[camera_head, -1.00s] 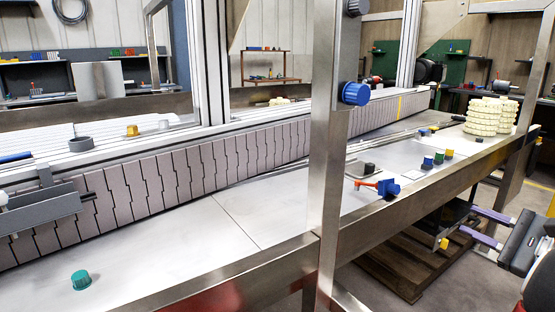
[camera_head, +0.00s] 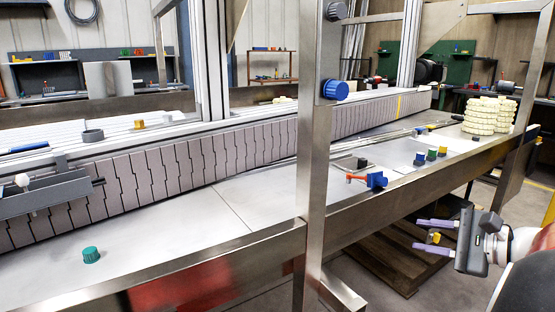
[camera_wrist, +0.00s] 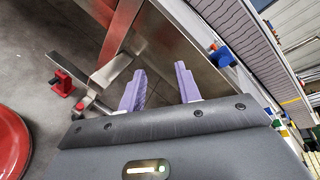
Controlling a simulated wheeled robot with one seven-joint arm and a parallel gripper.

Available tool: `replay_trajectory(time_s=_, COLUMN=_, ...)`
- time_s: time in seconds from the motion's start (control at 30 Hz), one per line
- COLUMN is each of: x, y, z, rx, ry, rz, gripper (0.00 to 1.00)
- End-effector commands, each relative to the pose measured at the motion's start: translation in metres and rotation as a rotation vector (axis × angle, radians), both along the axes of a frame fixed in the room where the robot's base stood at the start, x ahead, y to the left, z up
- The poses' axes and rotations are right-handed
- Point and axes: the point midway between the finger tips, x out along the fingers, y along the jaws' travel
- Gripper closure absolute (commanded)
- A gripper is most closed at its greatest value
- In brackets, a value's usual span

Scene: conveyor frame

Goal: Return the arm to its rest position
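My gripper (camera_head: 433,236) is at the right of the head view, outside the conveyor frame and below its front rail. Its two purple fingers are apart and point left. The wrist view also shows the gripper (camera_wrist: 160,85) open, with nothing between the fingers. My arm shows only in part at the right edge of the head view.
The steel conveyor frame (camera_head: 312,150) has an upright post near the gripper's left. On its shelf are a teal cap (camera_head: 91,255), a blue and red part (camera_head: 375,181) and small coloured caps (camera_head: 431,155). A wooden pallet (camera_head: 385,262) lies below.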

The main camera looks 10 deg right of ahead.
Motion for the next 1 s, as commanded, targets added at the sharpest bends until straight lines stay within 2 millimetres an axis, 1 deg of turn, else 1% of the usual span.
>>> replay_trajectory(time_s=0.03, x=0.002, y=0.021, z=-0.003, rx=-0.044, ry=0.024, rz=0.044, gripper=0.67)
replay_trajectory(time_s=0.07, x=0.003, y=0.033, z=-0.006, rx=-0.073, ry=0.043, rz=0.072, gripper=0.67)
replay_trajectory(time_s=0.13, x=0.001, y=0.065, z=-0.014, rx=-0.156, ry=0.086, rz=0.143, gripper=0.67)
replay_trajectory(time_s=0.17, x=-0.001, y=0.079, z=-0.019, rx=-0.201, ry=0.106, rz=0.180, gripper=0.67)
replay_trajectory(time_s=0.2, x=-0.005, y=0.100, z=-0.025, rx=-0.268, ry=0.129, rz=0.233, gripper=0.67)
replay_trajectory(time_s=0.23, x=-0.010, y=0.116, z=-0.031, rx=-0.326, ry=0.148, rz=0.277, gripper=0.67)
replay_trajectory(time_s=0.3, x=-0.025, y=0.152, z=-0.044, rx=-0.484, ry=0.180, rz=0.391, gripper=0.67)
replay_trajectory(time_s=0.37, x=-0.042, y=0.177, z=-0.057, rx=-0.633, ry=0.195, rz=0.490, gripper=0.67)
replay_trajectory(time_s=0.4, x=-0.053, y=0.191, z=-0.064, rx=-0.737, ry=0.194, rz=0.555, gripper=0.67)
replay_trajectory(time_s=0.43, x=-0.062, y=0.199, z=-0.069, rx=-0.815, ry=0.190, rz=0.602, gripper=0.67)
replay_trajectory(time_s=0.53, x=-0.090, y=0.218, z=-0.083, rx=-1.081, ry=0.145, rz=0.749, gripper=0.67)
replay_trajectory(time_s=0.6, x=-0.104, y=0.224, z=-0.090, rx=-1.255, ry=0.091, rz=0.835, gripper=0.67)
replay_trajectory(time_s=0.7, x=-0.118, y=0.228, z=-0.094, rx=-1.464, ry=0.004, rz=0.925, gripper=0.67)
replay_trajectory(time_s=0.83, x=-0.126, y=0.229, z=-0.096, rx=-1.639, ry=-0.089, rz=0.992, gripper=0.67)
replay_trajectory(time_s=0.9, x=-0.127, y=0.229, z=-0.096, rx=-1.689, ry=-0.117, rz=1.007, gripper=0.67)
replay_trajectory(time_s=1.0, x=-0.128, y=0.229, z=-0.096, rx=-1.716, ry=-0.131, rz=1.017, gripper=0.67)
